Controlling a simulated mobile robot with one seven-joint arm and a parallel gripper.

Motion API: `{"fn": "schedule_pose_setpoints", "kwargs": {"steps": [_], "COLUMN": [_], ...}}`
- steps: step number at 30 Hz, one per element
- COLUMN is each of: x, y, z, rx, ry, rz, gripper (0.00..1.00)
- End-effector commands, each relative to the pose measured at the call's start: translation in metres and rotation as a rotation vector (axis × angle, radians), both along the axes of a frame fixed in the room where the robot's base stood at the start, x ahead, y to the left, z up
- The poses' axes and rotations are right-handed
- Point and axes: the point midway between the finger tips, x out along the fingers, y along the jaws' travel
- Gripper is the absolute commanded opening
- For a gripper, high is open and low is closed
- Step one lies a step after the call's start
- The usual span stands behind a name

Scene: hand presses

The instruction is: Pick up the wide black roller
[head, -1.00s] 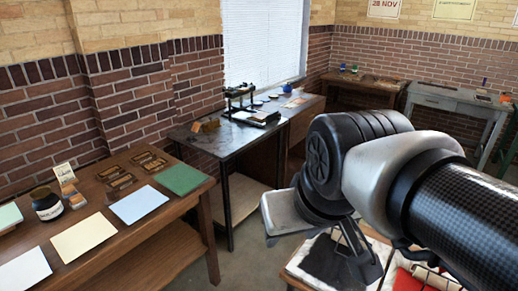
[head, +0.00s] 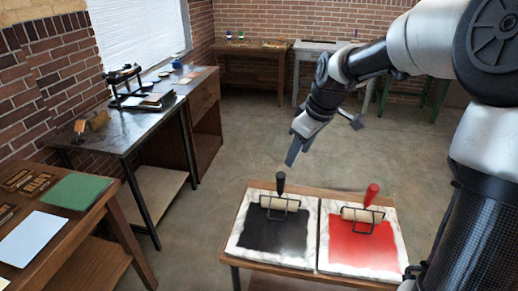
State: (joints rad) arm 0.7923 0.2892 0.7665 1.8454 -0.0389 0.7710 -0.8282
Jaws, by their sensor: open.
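A roller with a black handle (head: 280,184), a dark wire frame and a pale cylinder rests on the black-inked slab (head: 233,246), its handle pointing up. A similar roller with a red handle (head: 371,195) rests on the red-inked slab (head: 387,268) to the right. My gripper (head: 323,138) is open and empty, in the air above and beyond the rollers, apart from both. Its fingers are spread and point downward. I cannot tell the rollers' exact widths apart.
Both slabs lie on a low wooden table (head: 312,190). A dark bench with a hand press (head: 128,88) stands at left, and a wooden table with a green sheet (head: 73,191) at front left. More tables line the back wall. The floor between is clear.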

Motion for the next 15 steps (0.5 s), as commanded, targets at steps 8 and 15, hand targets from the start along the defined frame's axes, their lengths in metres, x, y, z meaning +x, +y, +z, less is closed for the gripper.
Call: {"fn": "schedule_pose_setpoints", "kwargs": {"steps": [8,15], "x": [0.020,0.035], "y": [-0.010,0.001], "z": [-0.014,-0.062], "rx": [0.057,0.058], "ry": [-0.025,-0.021], "rz": [0.058,0.058], "gripper": [0.47,0.47]}}
